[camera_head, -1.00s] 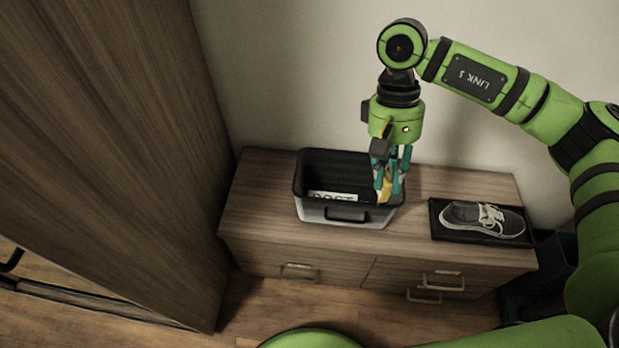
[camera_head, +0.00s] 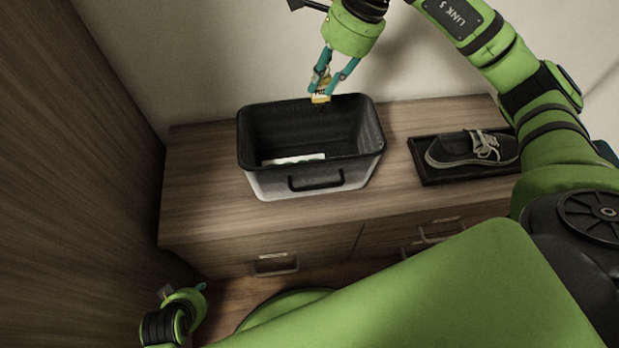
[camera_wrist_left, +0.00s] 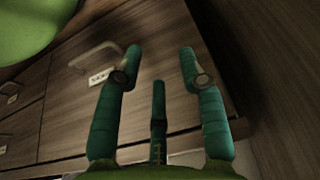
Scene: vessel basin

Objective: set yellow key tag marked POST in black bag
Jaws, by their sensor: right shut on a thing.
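The yellow key tag (camera_head: 320,97) has dark lettering too small to read. My right gripper (camera_head: 323,86) is shut on it and holds it above the back rim of an open black container (camera_head: 347,117). This container has pale grey lower walls and a front handle, and it stands on the dresser; it is the only bag-like thing in view. My left gripper (camera_head: 198,288) is low at the lower left, away from the container. In the left wrist view, the left gripper (camera_wrist_left: 160,58) is open and empty in front of the drawers.
A white piece (camera_head: 294,159) lies inside the container. A dark shoe (camera_head: 462,149) sits on a black tray (camera_head: 430,177) to the right. The wooden dresser (camera_head: 200,190) has bare top to the container's left. A tall wooden panel (camera_head: 60,190) stands at the left.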

